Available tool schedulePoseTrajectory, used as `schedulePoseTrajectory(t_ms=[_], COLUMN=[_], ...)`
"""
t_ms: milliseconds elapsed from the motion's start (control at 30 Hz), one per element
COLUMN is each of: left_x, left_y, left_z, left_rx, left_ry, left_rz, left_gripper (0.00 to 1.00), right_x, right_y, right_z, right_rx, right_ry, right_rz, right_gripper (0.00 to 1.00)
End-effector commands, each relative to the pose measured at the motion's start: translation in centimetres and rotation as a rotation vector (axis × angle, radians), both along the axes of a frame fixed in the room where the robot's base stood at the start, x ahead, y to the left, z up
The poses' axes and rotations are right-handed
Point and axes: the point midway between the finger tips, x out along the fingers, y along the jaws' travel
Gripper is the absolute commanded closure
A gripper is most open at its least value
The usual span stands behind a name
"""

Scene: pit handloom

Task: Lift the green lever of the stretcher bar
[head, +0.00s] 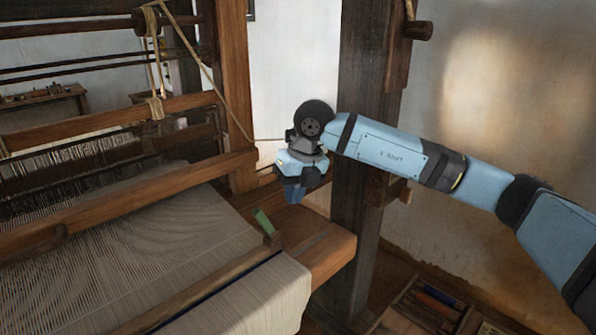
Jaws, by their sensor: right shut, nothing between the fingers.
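The green lever (265,223) stands tilted up at the right end of the wooden stretcher bar (215,287), which lies across the pale cloth (190,225) on the loom. My right gripper (294,197) hangs pointing down, above and a little to the right of the lever, apart from it. It is shut and holds nothing. Its fingertips are small and dark in this view. My left gripper is not in view.
A thick dark post (352,235) stands just right of my right gripper. A wooden beam (325,250) lies below it. The loom's beater beam (130,203) crosses at left. A box of tools (430,305) sits low at the right.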

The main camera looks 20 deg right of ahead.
Motion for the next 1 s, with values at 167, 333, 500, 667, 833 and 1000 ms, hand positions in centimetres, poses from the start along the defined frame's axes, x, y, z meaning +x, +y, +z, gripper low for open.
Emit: schedulePoseTrajectory(t_ms=[167,333,500,667,833,1000], left_x=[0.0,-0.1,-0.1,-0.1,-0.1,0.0], left_y=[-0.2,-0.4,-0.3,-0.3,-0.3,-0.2], left_z=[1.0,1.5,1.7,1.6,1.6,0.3], left_rx=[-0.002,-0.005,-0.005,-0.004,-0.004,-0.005], left_ry=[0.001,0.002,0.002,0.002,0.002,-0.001], left_rz=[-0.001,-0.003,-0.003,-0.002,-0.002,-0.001], left_gripper=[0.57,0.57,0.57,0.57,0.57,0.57], right_x=[0.6,1.2,1.4,1.4,1.4,1.2], right_y=[1.4,3.4,4.0,4.1,4.1,4.9], right_z=[-2.6,-3.4,-3.8,-3.9,-3.9,-4.4], right_rx=[0.002,0.002,0.000,0.000,0.001,0.002], right_ry=[0.002,0.001,-0.001,-0.001,0.000,-0.001], right_rz=[0.002,0.000,-0.001,-0.002,-0.002,0.000], right_gripper=[1.00,1.00,1.00,1.00,1.00,1.00])
